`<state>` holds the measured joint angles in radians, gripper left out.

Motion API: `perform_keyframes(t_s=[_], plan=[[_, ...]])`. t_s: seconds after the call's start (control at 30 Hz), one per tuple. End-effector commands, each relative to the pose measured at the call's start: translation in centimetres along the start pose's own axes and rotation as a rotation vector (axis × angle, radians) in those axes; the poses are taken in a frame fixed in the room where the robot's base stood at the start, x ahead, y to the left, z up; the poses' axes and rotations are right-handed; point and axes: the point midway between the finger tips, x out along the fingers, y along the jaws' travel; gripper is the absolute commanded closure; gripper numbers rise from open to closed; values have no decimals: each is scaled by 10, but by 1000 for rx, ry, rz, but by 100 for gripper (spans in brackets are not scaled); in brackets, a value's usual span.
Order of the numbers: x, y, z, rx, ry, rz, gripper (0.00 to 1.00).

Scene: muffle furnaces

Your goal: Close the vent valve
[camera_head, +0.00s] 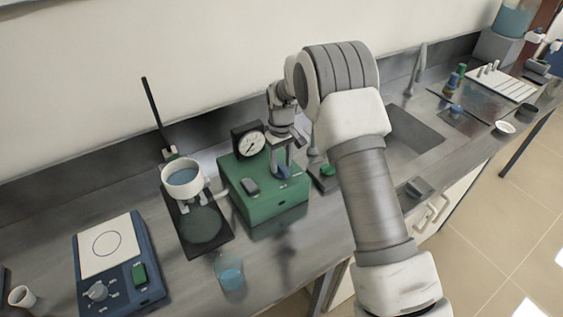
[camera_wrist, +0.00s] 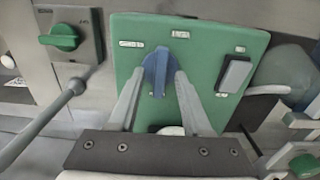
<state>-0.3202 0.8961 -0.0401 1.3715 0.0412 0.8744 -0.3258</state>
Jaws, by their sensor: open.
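A green box (camera_head: 268,200) stands on the bench, with a round dial gauge (camera_head: 251,143) at its back. A blue knob on its top, likely the vent valve (camera_head: 283,173), also shows in the wrist view (camera_wrist: 157,68), with its long grip pointing roughly up and down the picture. My gripper (camera_head: 283,152) is above the box, pointing down. In the wrist view my gripper (camera_wrist: 160,78) is open, one finger on each side of the blue knob. I cannot tell whether the fingers touch it. Small labels near the knob are unreadable.
A stand with a white-rimmed vessel (camera_head: 183,178), a beaker (camera_head: 230,277) and a blue hotplate (camera_head: 140,285) are to the left. A sink (camera_head: 410,140) is to the right.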

Motion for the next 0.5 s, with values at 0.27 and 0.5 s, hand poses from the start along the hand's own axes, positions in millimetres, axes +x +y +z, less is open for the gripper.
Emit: perform_keyframes(t_s=[0.27, 0.5], plan=[[5, 0, 0, 0, -1, 0, 51], [5, 0, 0, 0, 0, 0, 80]])
